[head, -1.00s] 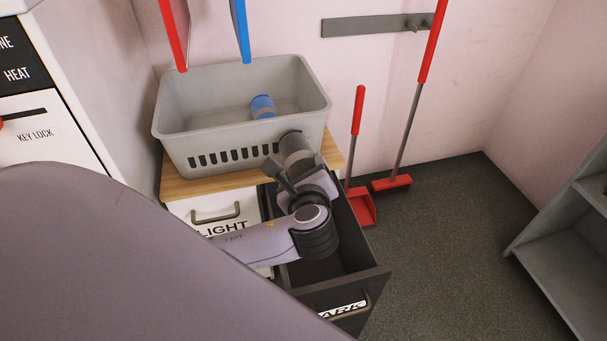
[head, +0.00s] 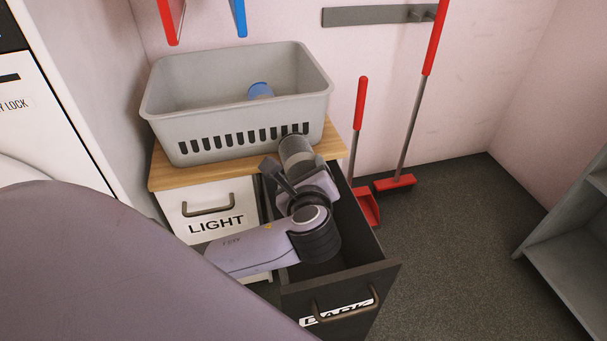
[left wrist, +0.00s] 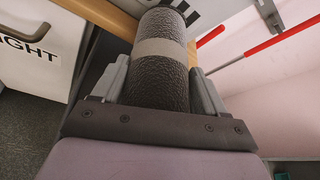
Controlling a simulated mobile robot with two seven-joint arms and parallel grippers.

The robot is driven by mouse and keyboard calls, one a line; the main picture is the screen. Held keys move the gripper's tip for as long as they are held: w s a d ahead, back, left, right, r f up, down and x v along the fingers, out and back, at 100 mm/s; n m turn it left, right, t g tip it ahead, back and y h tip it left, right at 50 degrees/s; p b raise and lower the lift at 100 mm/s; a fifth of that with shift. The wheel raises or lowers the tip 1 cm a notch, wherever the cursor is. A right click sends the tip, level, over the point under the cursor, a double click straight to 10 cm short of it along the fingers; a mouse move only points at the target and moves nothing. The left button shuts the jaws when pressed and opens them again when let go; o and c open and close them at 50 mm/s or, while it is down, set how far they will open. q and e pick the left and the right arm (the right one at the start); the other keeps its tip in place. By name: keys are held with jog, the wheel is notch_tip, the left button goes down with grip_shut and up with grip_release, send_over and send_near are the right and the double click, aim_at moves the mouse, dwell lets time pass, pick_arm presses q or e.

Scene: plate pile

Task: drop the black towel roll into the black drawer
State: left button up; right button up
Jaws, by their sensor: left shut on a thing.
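The black towel roll (left wrist: 160,75), dark and textured with a pale band around it, is between the fingers of my left gripper (left wrist: 163,85) in the left wrist view. The gripper is shut on it. In the head view the roll (head: 296,150) shows at the gripper's far end, near the basket's front right corner and above the back of the open drawer. The black drawer (head: 340,299), labelled DARK, is pulled out. My left arm covers part of its inside. My right gripper is not in view.
A grey basket (head: 235,84) with a blue roll (head: 260,91) inside stands on the wooden top (head: 185,180). The white LIGHT drawer (head: 215,212) is shut. A red dustpan (head: 367,207) and a red broom (head: 394,183) stand right of the cabinet.

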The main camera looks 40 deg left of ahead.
pick_arm(q)
jog(key=o, duration=1.2)
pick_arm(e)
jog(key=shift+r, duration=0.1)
pick_arm(q)
jog(key=shift+s+d+r, duration=0.2)
jog(key=shift+s+d, duration=0.05)
jog(key=shift+s, duration=0.05)
jog(key=p+v, duration=0.2)
jog(key=v, duration=0.4)
jog(key=shift+p, duration=0.4)
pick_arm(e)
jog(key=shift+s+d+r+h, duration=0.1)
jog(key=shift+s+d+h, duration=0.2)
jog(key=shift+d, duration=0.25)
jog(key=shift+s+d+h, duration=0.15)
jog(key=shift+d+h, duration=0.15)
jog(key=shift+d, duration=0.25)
pick_arm(q)
jog(key=shift+s+d, duration=0.15)
jog(key=shift+s, duration=0.05)
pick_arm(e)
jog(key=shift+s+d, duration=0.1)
